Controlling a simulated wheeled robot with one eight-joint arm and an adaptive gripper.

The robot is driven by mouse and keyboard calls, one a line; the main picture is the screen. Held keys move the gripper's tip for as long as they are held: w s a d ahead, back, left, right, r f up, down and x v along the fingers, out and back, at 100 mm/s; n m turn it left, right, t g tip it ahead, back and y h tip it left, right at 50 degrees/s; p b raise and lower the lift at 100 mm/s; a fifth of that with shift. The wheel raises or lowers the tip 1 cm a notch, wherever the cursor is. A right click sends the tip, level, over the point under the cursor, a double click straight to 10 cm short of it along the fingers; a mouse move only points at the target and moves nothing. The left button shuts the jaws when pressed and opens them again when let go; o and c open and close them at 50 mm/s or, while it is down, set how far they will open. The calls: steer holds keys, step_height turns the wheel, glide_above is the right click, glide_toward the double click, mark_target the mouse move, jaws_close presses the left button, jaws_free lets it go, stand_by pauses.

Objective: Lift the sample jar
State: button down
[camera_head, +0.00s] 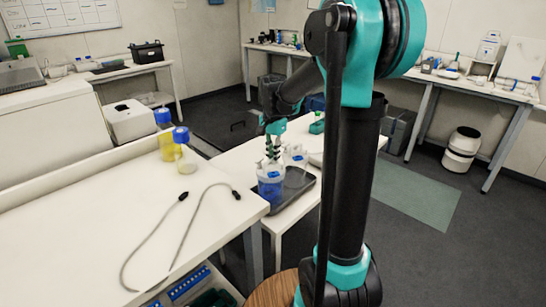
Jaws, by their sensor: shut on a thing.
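The sample jar (270,185) is a clear jar with blue contents or a blue label, low in the middle of the view. It is at the dark tray (298,187) on the white table behind the near bench. My gripper (272,154) reaches down from above and is shut on the top of the jar. The fingers are small in the view and partly merge with the jar's upper part. I cannot tell whether the jar touches the tray.
Another clear vessel (296,155) stands right behind the jar. Two bottles with blue caps, one yellow (166,143) and one pale (186,160), stand on the near bench (80,240). A grey cable (160,228) lies there. A white bin (461,150) stands on the floor at right.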

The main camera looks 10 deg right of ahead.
steer(key=shift+r, duration=3.1)
